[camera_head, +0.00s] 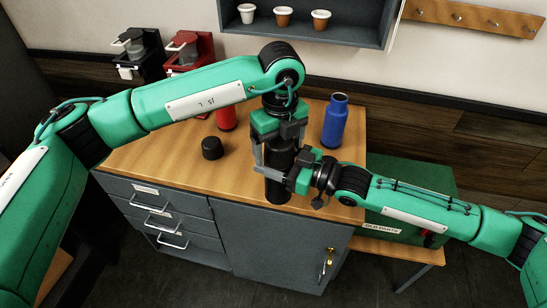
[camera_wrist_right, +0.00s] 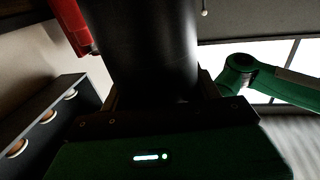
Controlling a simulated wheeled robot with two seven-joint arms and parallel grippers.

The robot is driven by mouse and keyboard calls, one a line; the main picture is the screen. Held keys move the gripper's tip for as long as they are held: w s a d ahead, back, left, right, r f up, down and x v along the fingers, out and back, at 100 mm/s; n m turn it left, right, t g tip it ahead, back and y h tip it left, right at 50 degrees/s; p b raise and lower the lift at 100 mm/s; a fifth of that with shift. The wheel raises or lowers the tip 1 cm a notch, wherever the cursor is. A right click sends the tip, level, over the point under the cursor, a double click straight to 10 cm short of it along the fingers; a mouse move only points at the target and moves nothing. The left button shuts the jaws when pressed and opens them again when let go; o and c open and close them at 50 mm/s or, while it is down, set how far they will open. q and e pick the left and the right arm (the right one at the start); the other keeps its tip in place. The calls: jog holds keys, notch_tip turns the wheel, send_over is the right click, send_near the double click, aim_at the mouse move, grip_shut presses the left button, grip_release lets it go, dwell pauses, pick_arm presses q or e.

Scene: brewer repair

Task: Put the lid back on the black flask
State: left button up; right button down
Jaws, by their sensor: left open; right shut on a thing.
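The black flask (camera_head: 279,187) stands upright near the front edge of the wooden cabinet top. My right gripper (camera_head: 285,172) is shut on its body from the right. The flask (camera_wrist_right: 155,45) also fills the middle of the right wrist view, between the right fingers (camera_wrist_right: 160,95). My left gripper (camera_head: 278,145) is open and points down at the flask's upper part; its fingers show on either side there. The flask's top is hidden by the left gripper. A short black cylinder that looks like the lid (camera_head: 212,148) sits on the wood to the left, apart from both grippers.
A blue flask (camera_head: 335,121) stands behind and right of the grippers. A red flask (camera_head: 226,116) stands behind the lid, partly hidden by my left arm. Black (camera_head: 140,53) and red (camera_head: 188,50) brewers are at the back left. The wood left of the lid is clear.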

pick_arm(q)
notch_tip(320, 180, up, 4)
jog(key=shift+r, duration=0.1)
jog(key=shift+o, duration=0.4)
jog(key=shift+o, duration=1.2)
jog(key=shift+r, duration=0.1)
notch_tip(320, 180, up, 12)
jog(key=shift+w, duration=0.1)
